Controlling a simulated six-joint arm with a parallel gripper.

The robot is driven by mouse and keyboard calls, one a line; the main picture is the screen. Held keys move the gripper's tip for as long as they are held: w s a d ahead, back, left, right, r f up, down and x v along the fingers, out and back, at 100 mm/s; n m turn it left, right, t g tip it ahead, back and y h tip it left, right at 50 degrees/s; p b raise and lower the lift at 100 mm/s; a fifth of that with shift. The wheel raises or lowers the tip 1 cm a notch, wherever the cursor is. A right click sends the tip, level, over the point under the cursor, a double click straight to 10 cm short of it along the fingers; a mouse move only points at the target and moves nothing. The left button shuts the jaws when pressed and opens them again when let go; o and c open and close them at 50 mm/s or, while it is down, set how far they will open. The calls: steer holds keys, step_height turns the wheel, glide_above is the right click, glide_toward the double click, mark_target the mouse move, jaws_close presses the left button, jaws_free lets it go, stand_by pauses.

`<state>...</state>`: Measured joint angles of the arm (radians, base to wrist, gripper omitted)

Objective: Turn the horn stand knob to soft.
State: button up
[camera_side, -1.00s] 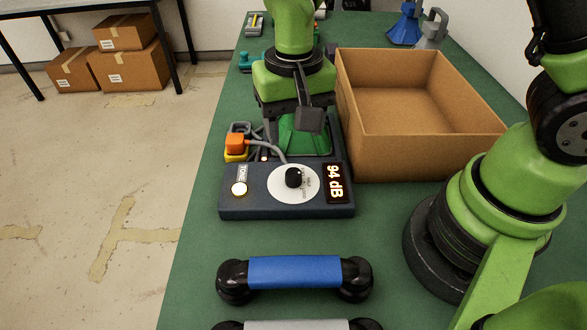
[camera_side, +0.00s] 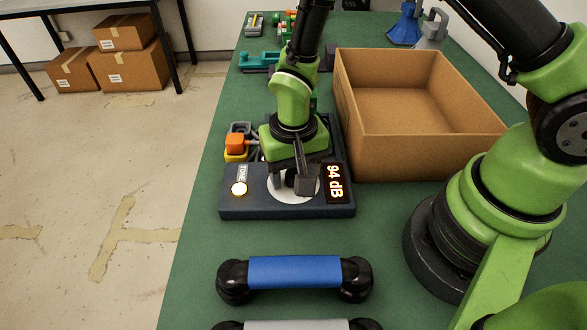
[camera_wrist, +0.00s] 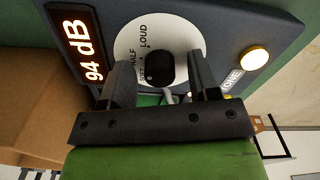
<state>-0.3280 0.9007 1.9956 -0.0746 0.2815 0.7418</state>
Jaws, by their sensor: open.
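The horn stand (camera_side: 240,206) is a dark blue-grey box on the green table. Its black knob (camera_wrist: 159,68) sits on a white dial (camera_wrist: 131,40) marked LOUD and HALF, with a third word partly hidden in the wrist view. The display (camera_side: 337,182) reads 94 dB. My gripper (camera_side: 300,184) is over the dial, fingers pointing down. In the wrist view my gripper (camera_wrist: 160,80) is open, one finger on each side of the knob, with gaps visible. In the side view the fingers partly hide the knob.
A round lit button (camera_side: 239,188) labelled TONE is left of the dial. An orange and yellow block (camera_side: 236,145) stands behind it. An open cardboard box (camera_side: 430,150) is at the right.

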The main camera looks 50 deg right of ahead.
steer(key=c, duration=0.9)
steer(key=shift+n, duration=0.3)
steer(key=n, duration=0.9)
steer(key=shift+n, duration=0.4)
steer(key=o, duration=0.9)
steer(key=shift+r, duration=0.1)
